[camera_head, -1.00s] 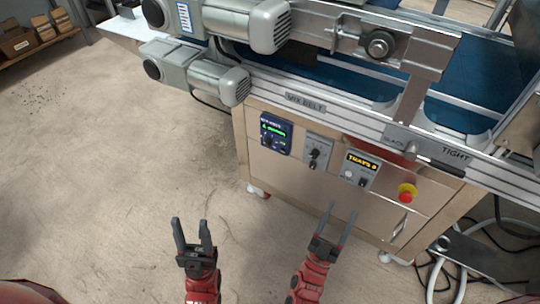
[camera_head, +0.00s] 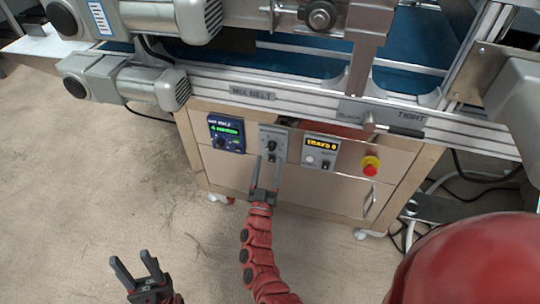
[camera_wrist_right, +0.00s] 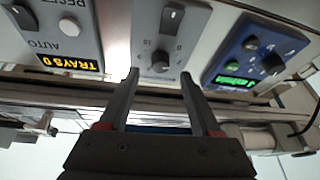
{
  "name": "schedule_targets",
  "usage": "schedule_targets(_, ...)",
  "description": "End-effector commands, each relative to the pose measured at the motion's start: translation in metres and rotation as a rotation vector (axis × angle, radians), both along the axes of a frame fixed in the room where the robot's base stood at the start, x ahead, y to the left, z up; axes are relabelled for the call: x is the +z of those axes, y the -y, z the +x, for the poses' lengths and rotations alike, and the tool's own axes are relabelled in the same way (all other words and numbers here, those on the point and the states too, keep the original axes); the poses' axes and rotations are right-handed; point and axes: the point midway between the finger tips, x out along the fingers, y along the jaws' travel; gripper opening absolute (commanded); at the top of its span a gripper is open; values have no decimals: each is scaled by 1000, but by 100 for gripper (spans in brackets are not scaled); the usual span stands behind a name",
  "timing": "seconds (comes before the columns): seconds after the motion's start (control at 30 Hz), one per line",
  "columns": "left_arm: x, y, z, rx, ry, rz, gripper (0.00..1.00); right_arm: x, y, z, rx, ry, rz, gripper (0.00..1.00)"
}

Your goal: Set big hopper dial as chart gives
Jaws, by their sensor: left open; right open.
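My right gripper (camera_head: 267,160) is open and empty, its fingers pointing at the grey dial panel (camera_head: 265,152) on the cabinet front. In the right wrist view, upside down, the fingers (camera_wrist_right: 160,76) are spread below the panel's round knob (camera_wrist_right: 160,62), with a switch (camera_wrist_right: 172,17) farther up the picture. I cannot tell contact from these views. I cannot read which dial is the big hopper's, and no readable chart shows. My left gripper (camera_head: 132,259) is open and empty above the floor at lower left.
A blue panel with a green display (camera_head: 226,134) sits left of the grey panel. A "TRAYS 0" panel (camera_head: 320,153) and a red stop button (camera_head: 370,165) sit to its right. The mix belt rail (camera_head: 250,97) and motors (camera_head: 150,85) overhang above.

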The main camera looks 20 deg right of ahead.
Motion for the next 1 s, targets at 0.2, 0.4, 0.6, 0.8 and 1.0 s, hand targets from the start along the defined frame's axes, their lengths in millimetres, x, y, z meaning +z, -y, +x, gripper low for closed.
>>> schedule_targets(0.2, -7, 0, 0, 0, 0, 0, 50, 12, 14, 26, -1, 3, 1, 65)
schedule_targets(0.4, -8, 0, 0, 0, 0, 0, 50, 15, 18, 32, 0, 0, 0, 65)
schedule_targets(0.6, -8, 0, 0, 0, 0, 0, 50, 15, 18, 32, 0, 0, 0, 65)
schedule_targets(0.8, -8, 0, 0, 0, 0, 0, 50, 15, 18, 32, 0, 0, 1, 29)
schedule_targets(1.0, -8, 0, 0, 0, 0, 0, 50, 15, 18, 32, 0, 0, 1, 0)
